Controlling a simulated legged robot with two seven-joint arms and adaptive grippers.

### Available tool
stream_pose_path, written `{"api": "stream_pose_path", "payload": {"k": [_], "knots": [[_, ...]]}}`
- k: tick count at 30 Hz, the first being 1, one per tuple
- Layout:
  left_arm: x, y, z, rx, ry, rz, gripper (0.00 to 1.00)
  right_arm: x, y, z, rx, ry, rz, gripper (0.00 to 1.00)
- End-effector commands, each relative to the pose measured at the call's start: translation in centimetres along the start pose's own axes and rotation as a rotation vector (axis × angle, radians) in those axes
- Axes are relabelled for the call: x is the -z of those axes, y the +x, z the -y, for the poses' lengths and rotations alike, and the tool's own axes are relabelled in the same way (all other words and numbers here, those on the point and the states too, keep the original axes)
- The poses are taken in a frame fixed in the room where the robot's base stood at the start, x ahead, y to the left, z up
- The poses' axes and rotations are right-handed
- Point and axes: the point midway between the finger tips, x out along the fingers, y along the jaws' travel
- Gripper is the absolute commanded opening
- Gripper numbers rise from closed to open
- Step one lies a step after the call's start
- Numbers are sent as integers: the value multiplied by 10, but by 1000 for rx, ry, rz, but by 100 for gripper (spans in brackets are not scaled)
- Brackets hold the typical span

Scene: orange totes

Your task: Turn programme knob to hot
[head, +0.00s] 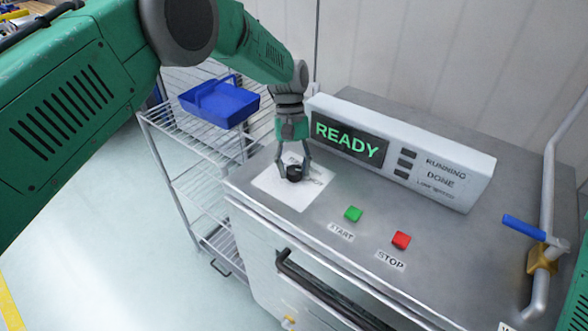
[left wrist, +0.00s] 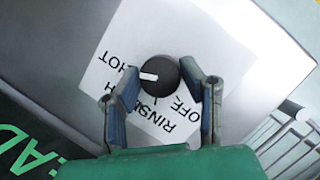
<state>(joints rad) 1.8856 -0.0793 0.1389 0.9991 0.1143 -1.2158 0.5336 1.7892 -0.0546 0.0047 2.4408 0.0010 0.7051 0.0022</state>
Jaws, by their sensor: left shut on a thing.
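The programme knob (head: 294,174) is round and black and sits on a white label sheet (head: 272,187) at the left of the steel machine top. My left gripper (head: 292,166) reaches down from above and is shut on the knob, one finger on each side. In the left wrist view, the knob (left wrist: 163,82) shows a white pointer turned to the left, towards the side with the word HOT (left wrist: 122,62). RINSE and OFF are printed on the other parts of the sheet; the fingers hide some lettering. My right gripper is not in view.
A display panel (head: 347,140) reading READY stands behind the knob. A green START button (head: 353,214) and a red STOP button (head: 401,240) lie to the right. A wire rack with a blue tray (head: 222,102) stands left. A blue-handled pipe valve (head: 524,228) is far right.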

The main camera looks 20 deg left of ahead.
Motion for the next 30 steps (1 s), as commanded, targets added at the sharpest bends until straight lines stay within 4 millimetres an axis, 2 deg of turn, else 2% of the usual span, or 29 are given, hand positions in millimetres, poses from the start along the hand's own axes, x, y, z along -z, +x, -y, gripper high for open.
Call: {"api": "stream_pose_path", "payload": {"k": [17,18,19,20,30], "knots": [[1,-3,-2,8,33,-7,7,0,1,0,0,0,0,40],[1,-3,-2,8,33,-7,39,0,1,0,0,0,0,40],[1,-3,-2,8,33,-7,49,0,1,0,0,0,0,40],[1,-3,-2,8,33,-6,55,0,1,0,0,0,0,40],[0,-3,0,11,31,-3,55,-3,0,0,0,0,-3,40]]}}
